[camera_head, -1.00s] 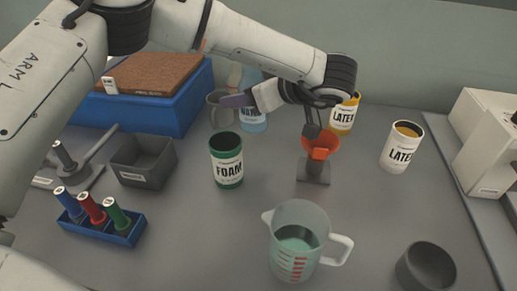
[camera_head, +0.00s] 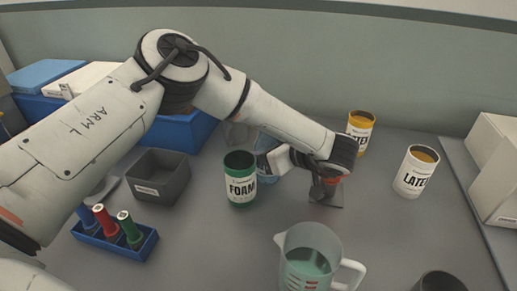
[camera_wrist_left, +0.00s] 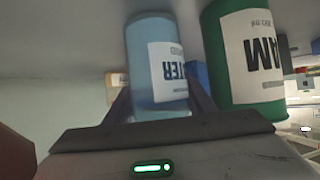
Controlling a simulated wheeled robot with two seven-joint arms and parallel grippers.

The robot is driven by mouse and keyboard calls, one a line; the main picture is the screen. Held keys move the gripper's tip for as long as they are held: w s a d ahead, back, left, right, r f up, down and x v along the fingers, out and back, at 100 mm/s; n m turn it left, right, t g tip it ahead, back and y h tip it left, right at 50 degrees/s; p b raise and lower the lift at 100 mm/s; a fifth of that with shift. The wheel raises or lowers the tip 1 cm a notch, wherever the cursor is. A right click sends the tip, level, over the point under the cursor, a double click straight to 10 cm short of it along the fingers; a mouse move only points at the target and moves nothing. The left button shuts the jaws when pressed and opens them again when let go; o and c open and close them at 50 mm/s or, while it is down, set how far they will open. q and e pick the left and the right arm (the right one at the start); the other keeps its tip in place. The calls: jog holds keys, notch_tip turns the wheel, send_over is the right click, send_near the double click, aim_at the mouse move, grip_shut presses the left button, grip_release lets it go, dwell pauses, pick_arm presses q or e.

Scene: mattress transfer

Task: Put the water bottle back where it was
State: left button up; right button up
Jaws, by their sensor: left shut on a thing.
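The water bottle (camera_head: 266,145) is pale blue and stands behind and to the right of the green FOAM can (camera_head: 240,182), largely hidden by my left gripper and arm. My left gripper (camera_head: 265,164) is low at the bottle and shut on it. In the left wrist view the bottle (camera_wrist_left: 150,62) is between the two fingers, its white label in sight, with the FOAM can (camera_wrist_left: 245,55) close beside it. The bottle's base is hard to make out. My right gripper is not in view.
A measuring jug (camera_head: 308,262) is in front. Two LATEX cans (camera_head: 416,172) stand to the right.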

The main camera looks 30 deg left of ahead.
pick_arm(q)
jog(key=shift+f, duration=0.1)
jog(key=o, duration=1)
jog(key=shift+o, duration=0.2)
jog(key=b+v, duration=0.1)
jog(key=v, duration=1.1)
